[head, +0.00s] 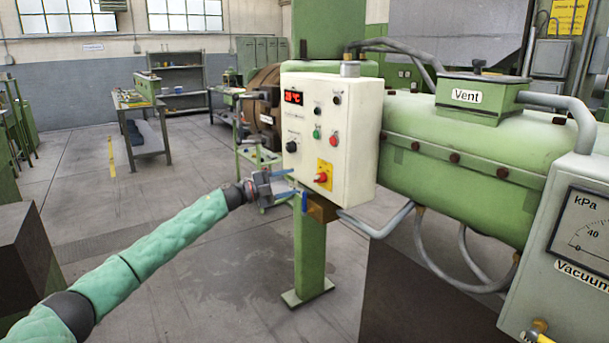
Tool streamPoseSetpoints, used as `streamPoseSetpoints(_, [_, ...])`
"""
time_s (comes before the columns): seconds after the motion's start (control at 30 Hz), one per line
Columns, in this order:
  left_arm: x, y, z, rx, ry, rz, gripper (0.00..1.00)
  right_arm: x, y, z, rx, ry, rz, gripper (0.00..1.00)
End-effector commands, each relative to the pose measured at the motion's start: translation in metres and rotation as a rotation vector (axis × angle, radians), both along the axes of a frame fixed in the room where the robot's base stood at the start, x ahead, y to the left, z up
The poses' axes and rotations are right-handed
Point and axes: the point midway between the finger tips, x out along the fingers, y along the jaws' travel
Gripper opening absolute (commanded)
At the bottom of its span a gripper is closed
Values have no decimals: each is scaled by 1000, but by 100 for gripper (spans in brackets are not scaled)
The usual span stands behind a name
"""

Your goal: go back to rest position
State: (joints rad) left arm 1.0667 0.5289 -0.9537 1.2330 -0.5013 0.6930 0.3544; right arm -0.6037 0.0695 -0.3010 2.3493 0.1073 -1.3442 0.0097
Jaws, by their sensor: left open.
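My left gripper (289,184) is at the end of my green-sleeved left arm, which reaches in from the lower left. Its two blue-tipped fingers are apart with nothing seen between them. It is just left of and in front of the lower part of a white control box (345,150). I cannot tell whether the fingers touch the box. My right gripper is not in view.
A green post (311,255) stands under the box. The green extruder barrel (450,160) with a Vent box (480,97) runs right. A vacuum gauge panel (580,235) is at the right edge. The floor (215,260) is clear.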

Motion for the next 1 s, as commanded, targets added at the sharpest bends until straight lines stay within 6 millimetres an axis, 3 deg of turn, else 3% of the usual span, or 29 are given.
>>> streamPoseSetpoints(0.23, [50, 24, 13, -40, -15, 334, 51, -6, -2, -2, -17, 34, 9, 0])
streamPoseSetpoints(0.37, [61, 30, 32, -75, -14, 505, 51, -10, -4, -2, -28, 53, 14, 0])
streamPoseSetpoints(0.5, [62, 39, 66, -127, -3, 675, 51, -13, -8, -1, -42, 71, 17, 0])
streamPoseSetpoints(0.67, [47, 41, 113, -201, 32, 844, 51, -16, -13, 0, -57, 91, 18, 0])
streamPoseSetpoints(0.8, [22, 39, 143, -265, 99, 970, 51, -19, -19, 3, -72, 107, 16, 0])
streamPoseSetpoints(0.9, [-3, 35, 145, -298, 185, 1046, 51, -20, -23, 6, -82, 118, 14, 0])
streamPoseSetpoints(1.0, [-35, 31, 131, -319, 299, 1113, 51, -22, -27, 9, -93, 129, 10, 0])
